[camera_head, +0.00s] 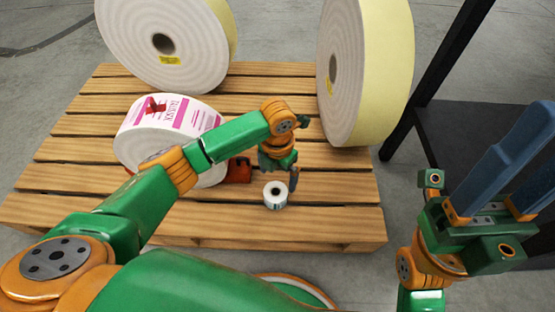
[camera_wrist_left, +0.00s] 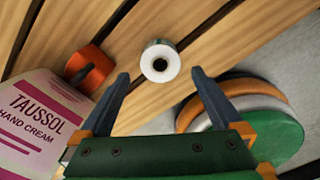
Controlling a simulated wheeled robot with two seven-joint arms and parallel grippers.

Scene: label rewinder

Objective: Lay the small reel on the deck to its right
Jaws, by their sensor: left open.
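The small reel (camera_head: 275,202) is white with a dark core hole and sits on the slatted wooden pallet deck (camera_head: 335,187), near its front edge, its holed face turned up. In the left wrist view the small reel (camera_wrist_left: 173,68) shows centred just beyond the fingertips. My left gripper (camera_head: 289,179) is open above and beside the reel; its two fingers (camera_wrist_left: 160,76) are spread with nothing held between them. My right gripper (camera_head: 535,150) is at the right, off the pallet, with its blue fingers apart and nothing seen between them.
A large printed label roll (camera_head: 190,118) lies left of the small reel, with an orange-red object (camera_head: 240,170) beside it. Two big cream rolls (camera_head: 385,70) (camera_head: 150,55) stand at the back. A black frame (camera_head: 440,75) rises at the right. The deck right of the small reel is bare.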

